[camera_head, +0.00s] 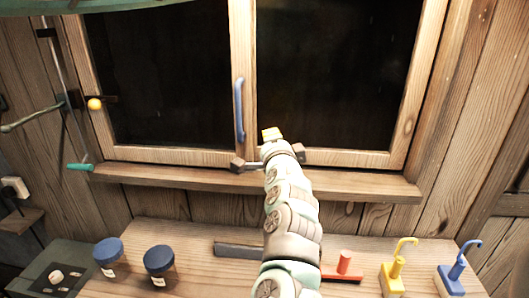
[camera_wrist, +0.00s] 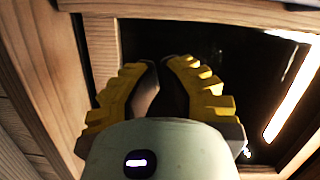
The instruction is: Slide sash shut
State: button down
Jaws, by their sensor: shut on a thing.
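The window has two wood-framed dark panes, a left one (camera_head: 158,75) and a right one (camera_head: 335,70). An upright wooden stile (camera_head: 243,40) stands between them. A blue bar handle (camera_head: 239,108) is fixed upright on this stile.
A wooden sill (camera_head: 350,184) runs under the window. On the bench below stand two blue-lidded jars (camera_head: 109,257) (camera_head: 160,262), a red piece (camera_head: 344,264), a yellow hook (camera_head: 396,275) and a blue hook (camera_head: 455,276).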

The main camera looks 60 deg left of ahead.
jog(key=b+v, duration=0.2)
jog(key=v, duration=0.7)
jog(key=shift+s+a, duration=0.15)
jog(key=shift+s, duration=0.2)
